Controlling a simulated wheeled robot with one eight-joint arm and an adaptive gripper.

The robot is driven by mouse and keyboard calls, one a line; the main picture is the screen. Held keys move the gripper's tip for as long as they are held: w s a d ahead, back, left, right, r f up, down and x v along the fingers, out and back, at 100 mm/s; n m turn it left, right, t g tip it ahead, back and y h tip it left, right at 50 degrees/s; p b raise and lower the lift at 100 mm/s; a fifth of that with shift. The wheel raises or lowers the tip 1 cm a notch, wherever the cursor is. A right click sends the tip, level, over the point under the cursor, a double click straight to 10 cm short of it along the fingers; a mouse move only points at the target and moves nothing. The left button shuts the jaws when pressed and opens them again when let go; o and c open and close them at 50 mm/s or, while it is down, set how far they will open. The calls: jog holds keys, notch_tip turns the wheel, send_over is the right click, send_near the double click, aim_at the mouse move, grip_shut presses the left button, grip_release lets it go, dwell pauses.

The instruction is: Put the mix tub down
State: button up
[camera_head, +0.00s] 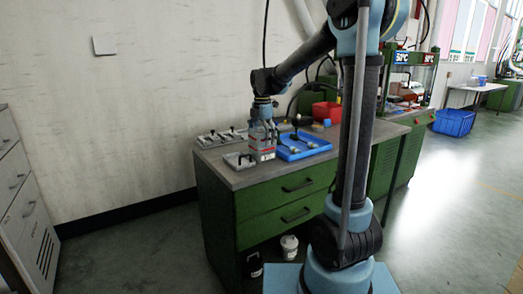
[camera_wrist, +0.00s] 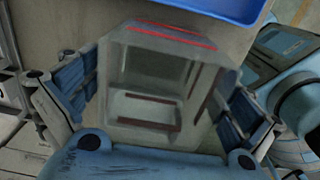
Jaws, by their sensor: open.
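The mix tub (camera_head: 263,142) is a grey, boxy vessel with red markings, upright at the front of the bench top (camera_head: 215,160). It appears to stand on the bench, though its base edge is small in the head view. My gripper (camera_head: 263,118) is directly above it, pointing down. In the wrist view the tub (camera_wrist: 160,88) shows from above, with its hollow inside and a red stripe along its far rim. My gripper (camera_wrist: 150,108) is open, with one blue-padded finger on each side of the tub. A gap shows at the left finger; contact on the right cannot be told.
A blue tray (camera_head: 318,150) with dark tools lies close to the tub's right. Grey metal mould parts (camera_head: 238,160) lie close on its left, with more (camera_head: 215,138) behind. A red bin (camera_head: 327,111) stands farther back. A white bucket (camera_head: 289,246) is below the bench.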

jog(key=shift+f, duration=0.95)
jog(key=c, duration=1.1)
jog(key=shift+c, duration=0.5)
jog(key=shift+r, duration=0.1)
